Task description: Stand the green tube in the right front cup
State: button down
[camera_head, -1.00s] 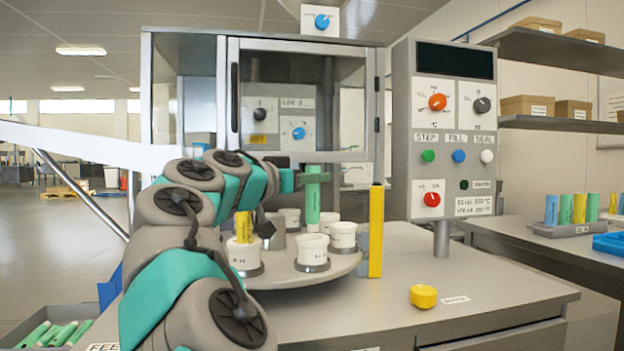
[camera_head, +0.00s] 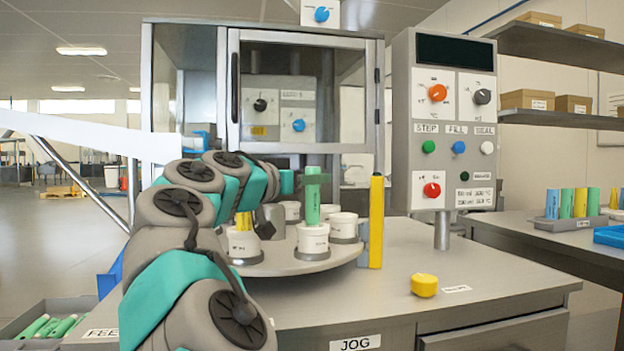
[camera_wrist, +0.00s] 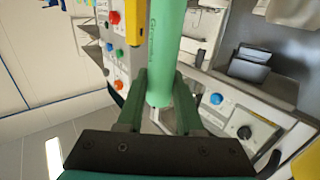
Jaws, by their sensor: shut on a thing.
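The green tube (camera_head: 312,208) stands upright, gripped near its top by my gripper (camera_head: 312,179). In the wrist view the tube (camera_wrist: 165,45) runs between the two fingers of my gripper (camera_wrist: 160,88), which are shut on it. The right front cup (camera_head: 313,240) is white and sits on the round grey turntable (camera_head: 290,267). The tube's lower end shows at the cup's rim; I cannot tell how far inside it is.
The left front cup (camera_head: 244,246) holds a yellow tube (camera_head: 244,221). Another white cup (camera_head: 343,226) stands behind right. A tall yellow post (camera_head: 376,222) stands right of the turntable. A yellow cap (camera_head: 424,285) lies on the counter. A glass-fronted cabinet stands behind.

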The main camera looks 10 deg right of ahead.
jog(key=shift+f+b, duration=0.7)
jog(key=shift+f, duration=0.15)
jog(key=shift+c, duration=2.4)
grip_release()
jog(key=shift+a, duration=0.15)
jog(key=v, duration=0.7)
jog(key=shift+s+a+b, duration=0.2)
jog(key=shift+s+b, duration=0.05)
jog(key=shift+b, duration=0.1)
